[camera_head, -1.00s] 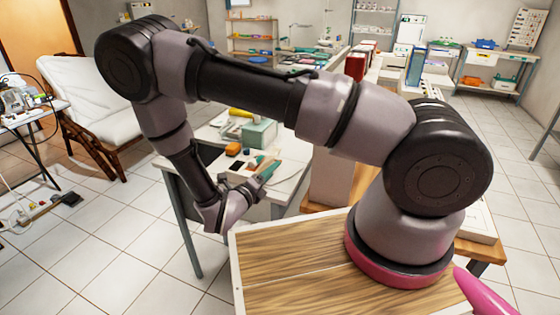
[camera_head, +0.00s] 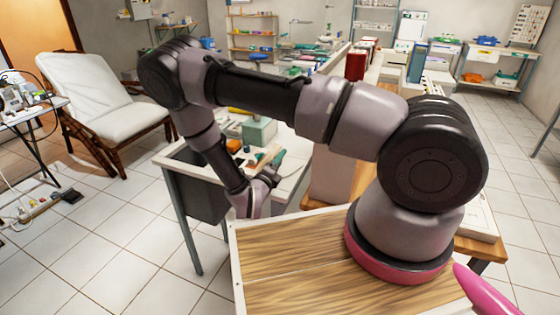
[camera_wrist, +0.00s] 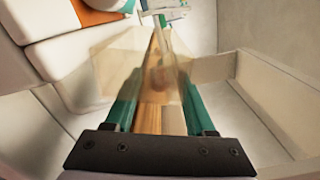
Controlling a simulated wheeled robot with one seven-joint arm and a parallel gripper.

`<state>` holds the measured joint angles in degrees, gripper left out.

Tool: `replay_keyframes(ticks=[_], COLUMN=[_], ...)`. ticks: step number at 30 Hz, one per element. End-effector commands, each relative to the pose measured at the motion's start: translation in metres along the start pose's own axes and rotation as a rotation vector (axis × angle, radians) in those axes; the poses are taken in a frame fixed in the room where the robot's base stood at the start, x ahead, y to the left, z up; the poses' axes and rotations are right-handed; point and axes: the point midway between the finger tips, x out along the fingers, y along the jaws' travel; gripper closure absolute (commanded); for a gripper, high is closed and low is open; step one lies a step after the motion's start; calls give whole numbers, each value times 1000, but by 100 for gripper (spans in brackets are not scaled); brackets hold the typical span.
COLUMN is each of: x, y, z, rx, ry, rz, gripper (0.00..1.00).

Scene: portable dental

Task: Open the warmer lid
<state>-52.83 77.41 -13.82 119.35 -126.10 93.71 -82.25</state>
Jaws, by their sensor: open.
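My gripper (camera_wrist: 160,92) shows in the wrist view with its two teal fingers apart. A see-through, tan-tinted panel or box shows around and beyond the fingertips, with a wood-coloured strip behind it. I cannot tell whether this is the warmer lid or whether the fingers touch it. In the head view my gripper (camera_head: 268,178) is low over the near edge of the white table, partly hidden by my own wrist. A pale green box (camera_head: 259,132) stands on that table behind it. I cannot make out the warmer for certain.
The white table (camera_head: 292,180) carries several small items close to my gripper. In the wrist view a pale wall or rail (camera_wrist: 280,75) runs along the right, and white blocks with an orange patch (camera_wrist: 60,50) lie at upper left.

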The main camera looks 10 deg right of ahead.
Motion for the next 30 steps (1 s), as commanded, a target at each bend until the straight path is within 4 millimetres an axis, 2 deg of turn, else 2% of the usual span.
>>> replay_keyframes(ticks=[9,13,14,30], x=[3,3,3,2], y=[0,0,0,0], z=[0,0,0,0], rx=[0,0,0,0], ry=[1,1,1,1], rz=[0,0,0,0], gripper=[45,95,100,100])
